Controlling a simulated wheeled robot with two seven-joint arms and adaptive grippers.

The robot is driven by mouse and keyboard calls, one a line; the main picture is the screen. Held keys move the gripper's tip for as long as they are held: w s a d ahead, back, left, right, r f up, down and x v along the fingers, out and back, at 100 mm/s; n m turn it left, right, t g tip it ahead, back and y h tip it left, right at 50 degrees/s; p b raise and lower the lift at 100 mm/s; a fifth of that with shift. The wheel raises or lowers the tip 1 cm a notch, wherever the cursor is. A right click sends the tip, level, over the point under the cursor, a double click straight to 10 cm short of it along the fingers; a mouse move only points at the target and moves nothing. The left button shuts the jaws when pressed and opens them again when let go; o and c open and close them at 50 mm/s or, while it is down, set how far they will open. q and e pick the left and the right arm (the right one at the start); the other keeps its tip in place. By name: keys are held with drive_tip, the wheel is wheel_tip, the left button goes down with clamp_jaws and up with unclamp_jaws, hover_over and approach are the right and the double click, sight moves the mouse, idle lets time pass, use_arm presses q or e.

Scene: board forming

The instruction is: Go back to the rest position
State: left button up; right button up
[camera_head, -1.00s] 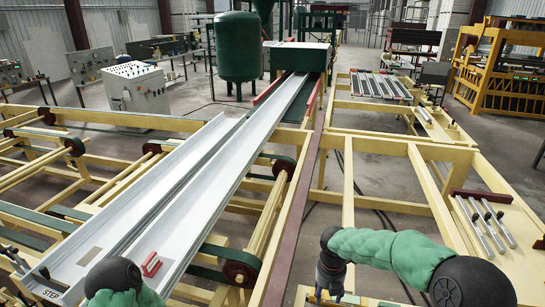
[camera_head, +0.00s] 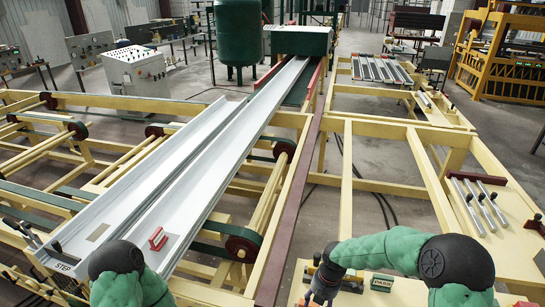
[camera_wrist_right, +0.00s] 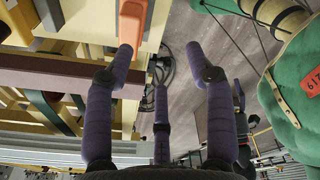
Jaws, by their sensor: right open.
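My right gripper (camera_head: 322,278) is low in the head view, over the front of the yellow frame. In the right wrist view its purple-grey fingers (camera_wrist_right: 160,62) are spread apart with nothing between them. An orange block (camera_wrist_right: 131,22) is just beyond the tip of the left-hand finger; I cannot tell whether they touch. My left arm (camera_head: 120,275) shows only as a green and black part at the bottom left of the head view. I cannot see its gripper.
Long white channel boards (camera_head: 190,175) lie on the yellow roller frame, with a red block (camera_head: 158,238) on one. A green labelled block (camera_head: 382,282) is by my right arm. Several metal bars (camera_head: 480,205) lie on the right side. Grey floor (camera_head: 385,165) shows between frame beams.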

drive_tip(key=s+a+f+m+y, duration=0.1)
drive_tip(key=s+f+m, duration=0.9)
drive_tip(key=m, duration=0.4)
drive_tip(key=s+a+f+m+y, duration=0.2)
drive_tip(key=s+f+m, duration=0.6)
drive_tip(key=s+m, duration=0.5)
drive_tip(key=w+a+f+b, duration=0.1)
drive_tip(key=w+f+b, duration=0.2)
drive_tip(key=f+b, duration=1.3)
drive_tip(key=shift+w+a+t+b, duration=0.2)
drive_tip(key=shift+a+t+b, duration=0.1)
drive_tip(key=shift+b, duration=0.8)
